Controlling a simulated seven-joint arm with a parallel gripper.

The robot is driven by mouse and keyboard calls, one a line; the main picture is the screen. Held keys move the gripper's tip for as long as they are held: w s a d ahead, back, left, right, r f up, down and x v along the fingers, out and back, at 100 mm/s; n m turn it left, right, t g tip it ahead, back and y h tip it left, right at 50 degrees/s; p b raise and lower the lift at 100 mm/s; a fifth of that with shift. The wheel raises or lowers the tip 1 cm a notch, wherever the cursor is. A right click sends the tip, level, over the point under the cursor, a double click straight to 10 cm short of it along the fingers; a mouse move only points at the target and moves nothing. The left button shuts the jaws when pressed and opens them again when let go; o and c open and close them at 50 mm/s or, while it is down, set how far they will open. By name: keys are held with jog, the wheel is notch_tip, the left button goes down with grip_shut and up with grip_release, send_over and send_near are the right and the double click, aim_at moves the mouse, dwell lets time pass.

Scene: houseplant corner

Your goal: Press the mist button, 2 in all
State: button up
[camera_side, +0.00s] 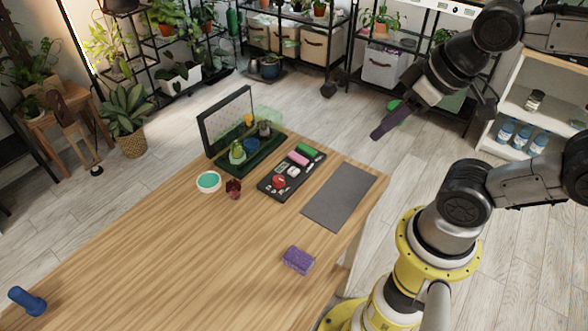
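A black panel (265,185) lies on the wooden table and carries several small parts. On it are a round red knob or button (279,182), a pink block (298,158), a green block (309,151) and small white pieces (292,170). Which of these is the mist button I cannot tell; no label is readable. Whether that is closed fingers or a held thing I cannot tell.
A grey mat (340,195) lies right of the panel, a purple sponge (298,260) nearer. A teal-filled dish (208,181) and dark red object (233,189) stand left.

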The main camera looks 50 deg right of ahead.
grip_shut()
dwell(1.2)
